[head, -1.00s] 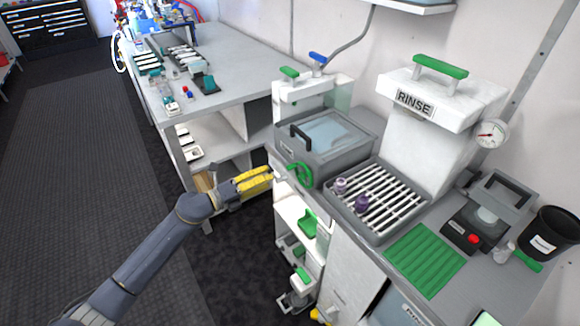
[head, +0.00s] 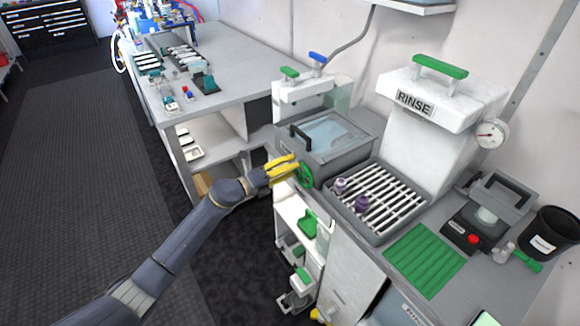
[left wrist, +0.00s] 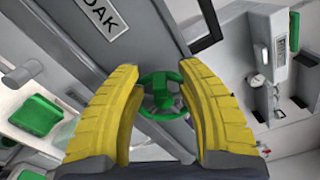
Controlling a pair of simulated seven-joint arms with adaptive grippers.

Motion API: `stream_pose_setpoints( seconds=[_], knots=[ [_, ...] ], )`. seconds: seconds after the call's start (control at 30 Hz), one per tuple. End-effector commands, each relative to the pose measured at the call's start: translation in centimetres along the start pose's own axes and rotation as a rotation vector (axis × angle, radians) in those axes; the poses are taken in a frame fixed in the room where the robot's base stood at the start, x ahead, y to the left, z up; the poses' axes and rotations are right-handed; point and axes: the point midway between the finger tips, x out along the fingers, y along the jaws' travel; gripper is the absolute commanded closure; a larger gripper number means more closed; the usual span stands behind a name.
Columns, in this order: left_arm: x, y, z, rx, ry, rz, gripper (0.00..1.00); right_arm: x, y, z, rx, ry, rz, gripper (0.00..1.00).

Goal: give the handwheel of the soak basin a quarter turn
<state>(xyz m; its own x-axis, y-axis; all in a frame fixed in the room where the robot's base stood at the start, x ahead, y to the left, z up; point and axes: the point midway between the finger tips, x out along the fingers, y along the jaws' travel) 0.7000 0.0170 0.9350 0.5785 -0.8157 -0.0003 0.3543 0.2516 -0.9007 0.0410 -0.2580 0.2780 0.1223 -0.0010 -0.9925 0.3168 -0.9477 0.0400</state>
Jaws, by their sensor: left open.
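The green handwheel (head: 306,175) is on the front of the grey soak basin (head: 338,155), partly covered by my gripper in the head view. My left gripper (head: 294,167) has yellow fingers and is at the handwheel's left side. In the left wrist view the left gripper (left wrist: 162,80) is open, with one finger on each side of the green handwheel (left wrist: 162,95). The wheel's hub shows between the fingers, and the fingers overlap its outer rim. I cannot tell whether they touch it. My right gripper is not in view.
A slatted drain rack (head: 375,205) with small purple-and-white items sits right of the basin. The white RINSE unit (head: 440,110) stands behind it. A grey workbench (head: 235,75) is at the back left. Open shelves (head: 298,225) are below the basin. The floor at left is clear.

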Motion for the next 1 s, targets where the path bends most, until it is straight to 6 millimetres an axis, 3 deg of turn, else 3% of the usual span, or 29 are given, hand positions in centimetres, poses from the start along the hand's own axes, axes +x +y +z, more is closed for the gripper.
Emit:
stream_pose_setpoints(
  seconds=[0.13,0.47,0.87,1.0],
  knots=[
    [0.0,-0.01,0.0,0.0,0.0,0.0,0.63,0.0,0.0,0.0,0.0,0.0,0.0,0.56],
    [-0.02,-0.01,0.0,0.0,0.0,0.0,1.0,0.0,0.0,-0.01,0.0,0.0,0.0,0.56],
    [-0.06,0.0,0.24,-0.007,-0.004,0.0,1.0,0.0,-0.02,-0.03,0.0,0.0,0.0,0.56],
    [-0.09,0.56,0.3,-0.123,-0.005,0.001,1.0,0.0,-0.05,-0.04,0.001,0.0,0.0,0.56]
  ],
)
